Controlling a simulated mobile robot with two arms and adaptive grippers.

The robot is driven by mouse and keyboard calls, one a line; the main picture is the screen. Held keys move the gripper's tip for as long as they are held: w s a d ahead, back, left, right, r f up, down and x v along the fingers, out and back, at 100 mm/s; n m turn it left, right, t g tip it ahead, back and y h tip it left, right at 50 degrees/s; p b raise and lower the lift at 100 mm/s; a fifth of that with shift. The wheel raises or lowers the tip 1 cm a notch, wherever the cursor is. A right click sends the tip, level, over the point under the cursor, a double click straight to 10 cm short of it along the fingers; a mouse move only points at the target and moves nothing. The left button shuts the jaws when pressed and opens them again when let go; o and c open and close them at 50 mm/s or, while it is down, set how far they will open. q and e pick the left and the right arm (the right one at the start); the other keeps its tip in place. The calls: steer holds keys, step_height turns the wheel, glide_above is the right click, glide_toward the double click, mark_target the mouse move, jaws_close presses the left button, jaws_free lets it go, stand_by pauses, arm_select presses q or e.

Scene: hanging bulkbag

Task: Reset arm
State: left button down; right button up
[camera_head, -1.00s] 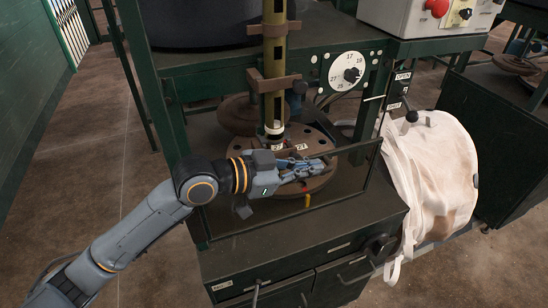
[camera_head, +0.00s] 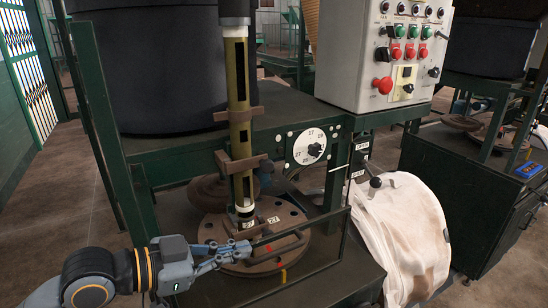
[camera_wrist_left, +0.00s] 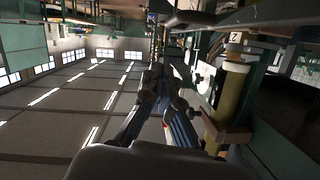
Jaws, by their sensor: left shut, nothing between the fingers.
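My left arm comes in from the lower left in the head view. Its gripper (camera_head: 240,248) is shut and empty, beside the round brown turntable (camera_head: 275,257) under the upright olive tube (camera_head: 238,120). I cannot tell whether the fingertips touch the turntable. In the left wrist view the gripper's fingers (camera_wrist_left: 160,112) show in the middle, with the olive tube (camera_wrist_left: 232,95) to their right. My right gripper is not in view.
A green-framed machine carries a numbered dial (camera_head: 310,147) and a grey control box (camera_head: 390,55) with a red stop button. A white bulk bag (camera_head: 400,225) hangs at its right side. A thin dark rail frames the turntable. Open floor (camera_head: 65,175) lies at the left.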

arm_select(q)
steer(key=s+a+f+n+y, duration=0.1)
steer(key=s+f+n+y, duration=0.2)
steer(key=f, duration=0.6)
steer(key=s+a+f+n+y, duration=0.1)
steer(key=s+f+n+y, duration=0.1)
steer(key=f, duration=0.7)
steer(key=s+a+f+n+g+y, duration=0.35)
steer(key=s+f, duration=0.25)
steer(key=s, duration=0.2)
steer(key=s+a+f+n+g+y, duration=0.2)
steer(key=s+a+f+n+y, duration=0.15)
steer(key=s+a+f, duration=0.35)
step_height(320, 180, down, 22)
steer(key=d+m+p, duration=0.1)
steer(key=d, duration=0.1)
steer(key=s+a+f+g+p, duration=0.1)
steer(key=s+a+f+g, duration=0.1)
steer(key=s+f, duration=1.5)
steer(key=shift+s+a+f, duration=0.15)
steer(key=shift+s+a, duration=0.4)
steer(key=shift+a, duration=0.05)
